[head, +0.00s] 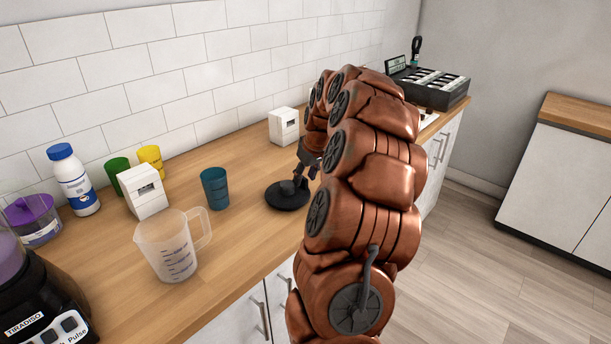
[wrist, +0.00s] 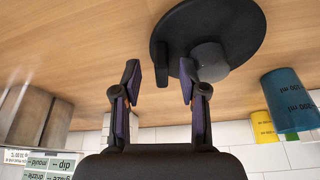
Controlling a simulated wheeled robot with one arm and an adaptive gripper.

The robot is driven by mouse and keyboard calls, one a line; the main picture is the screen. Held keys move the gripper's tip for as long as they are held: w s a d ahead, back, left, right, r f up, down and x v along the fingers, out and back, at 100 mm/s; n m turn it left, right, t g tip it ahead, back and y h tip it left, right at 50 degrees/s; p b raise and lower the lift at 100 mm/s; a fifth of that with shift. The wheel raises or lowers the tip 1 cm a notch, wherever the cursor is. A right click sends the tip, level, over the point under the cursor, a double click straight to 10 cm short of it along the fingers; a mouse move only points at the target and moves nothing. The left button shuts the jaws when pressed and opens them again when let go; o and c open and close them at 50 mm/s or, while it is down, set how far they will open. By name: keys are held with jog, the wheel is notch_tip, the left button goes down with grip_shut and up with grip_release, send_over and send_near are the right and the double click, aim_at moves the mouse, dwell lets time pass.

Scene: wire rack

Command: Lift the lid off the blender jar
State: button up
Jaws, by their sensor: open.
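A round black disc with a raised knob, which looks like a lid, (head: 287,196) lies on the counter just below my gripper (head: 306,172). The wrist view shows the disc (wrist: 238,30) close up, with a grey round knob and a dark upright tab. My gripper (wrist: 159,76) is open there, with the tab's end between or just beyond its fingertips; contact cannot be told. The blender (head: 45,305) stands at the lower left of the head view, cut by the frame edge. Only part of its purplish jar (head: 8,258) shows; the jar's top is out of view.
A measuring jug (head: 167,250), a blue cup (head: 214,188), a white box (head: 143,193), a white bottle (head: 73,180) and a purple-topped container (head: 32,222) stand left of the disc. Another white box (head: 283,126) stands behind. Bare counter (head: 245,235) lies in front.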

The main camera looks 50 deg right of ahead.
jog(key=v, duration=1.2)
jog(key=s+a+f+n+g+y+p, duration=0.1)
jog(key=s+a+n+g+y, duration=0.15)
jog(key=a, duration=2.55)
jog(key=s+a+f+g, duration=0.1)
jog(key=s+a+f, duration=0.1)
jog(key=s+a, duration=0.2)
jog(key=s+a+f+g+h, duration=0.1)
jog(key=s+a+f, duration=0.2)
jog(key=s, duration=0.7)
jog(key=s+a+f+g+p, duration=0.1)
jog(key=s+a+f, duration=0.2)
jog(key=s+a, duration=0.3)
jog(key=shift+s+a+h, duration=0.2)
jog(key=shift+s+h, duration=0.15)
jog(key=shift+s, duration=0.25)
